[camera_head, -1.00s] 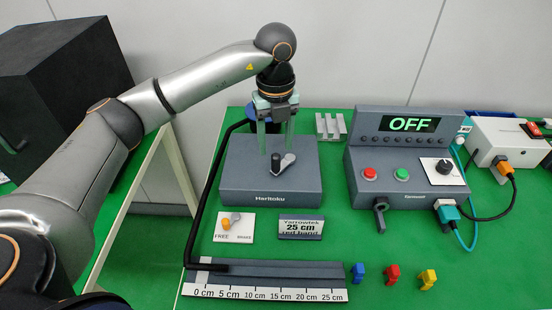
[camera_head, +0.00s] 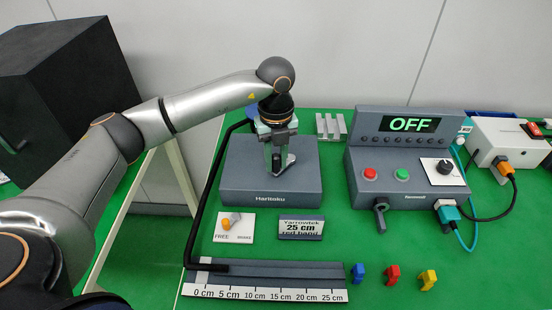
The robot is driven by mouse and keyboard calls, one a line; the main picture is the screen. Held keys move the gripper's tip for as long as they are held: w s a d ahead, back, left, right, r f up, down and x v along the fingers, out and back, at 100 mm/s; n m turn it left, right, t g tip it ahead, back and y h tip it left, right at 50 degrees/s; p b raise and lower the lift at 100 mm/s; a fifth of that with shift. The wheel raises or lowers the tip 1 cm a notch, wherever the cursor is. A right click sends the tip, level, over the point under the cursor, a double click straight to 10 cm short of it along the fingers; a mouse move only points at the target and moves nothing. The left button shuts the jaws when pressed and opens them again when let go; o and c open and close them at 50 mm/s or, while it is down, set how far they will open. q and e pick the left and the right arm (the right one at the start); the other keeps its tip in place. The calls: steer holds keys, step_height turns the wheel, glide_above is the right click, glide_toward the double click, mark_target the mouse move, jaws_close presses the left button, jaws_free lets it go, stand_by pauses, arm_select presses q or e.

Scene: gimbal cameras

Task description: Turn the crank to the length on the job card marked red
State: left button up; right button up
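My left gripper (camera_head: 277,160) points down over the grey crank box (camera_head: 240,188) marked Haritoku. Its fingers are at the crank (camera_head: 289,165), and the dark crank knob is mostly hidden by them. I cannot tell whether they are closed on it. The job card (camera_head: 301,227) in front of the box reads 25 cm, with "red band" below. My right gripper is not in view.
A FREE/BRAKE switch plate (camera_head: 234,227) lies left of the card. A control console (camera_head: 405,165) with an OFF display stands to the right, with a cabled white power box (camera_head: 510,140) beyond. Green table is clear at front right.

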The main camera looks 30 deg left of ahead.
arm_select(q)
jaws_close()
steer(key=shift+a, duration=0.1)
